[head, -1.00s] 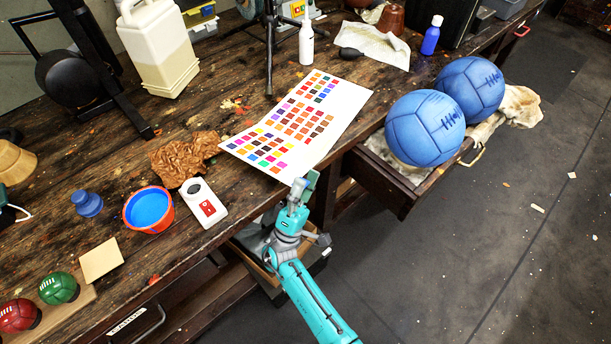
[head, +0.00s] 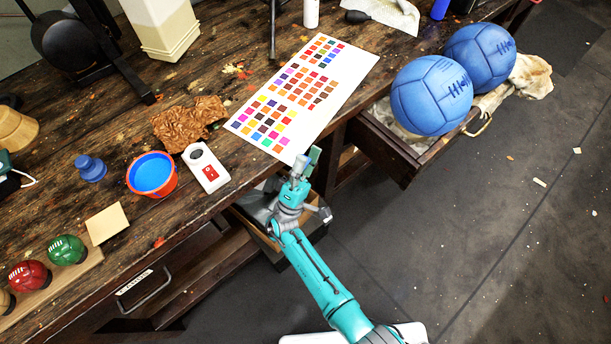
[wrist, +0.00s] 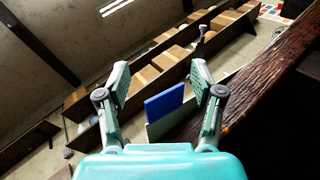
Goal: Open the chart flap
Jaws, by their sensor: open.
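The colour chart (head: 335,85), a white sheet with rows of bright swatches, lies on the wooden bench. Its near end reaches toward the bench's front edge. I cannot make out a separate fold or flap on it. A small part of the chart also shows at the top right of the wrist view (wrist: 271,12). My gripper (head: 307,160) is by the front edge, just below the chart's near end in the head view, apart from it as far as I can tell. In the wrist view my gripper (wrist: 160,84) is open, with nothing visibly held.
An orange-rimmed bucket (head: 152,174) and white device (head: 206,168) stand left of the chart. An open drawer (head: 400,165) with blue balls (head: 432,96) juts out at right. A blue block (wrist: 164,102) appears beyond my fingers. Floor at right is mostly clear.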

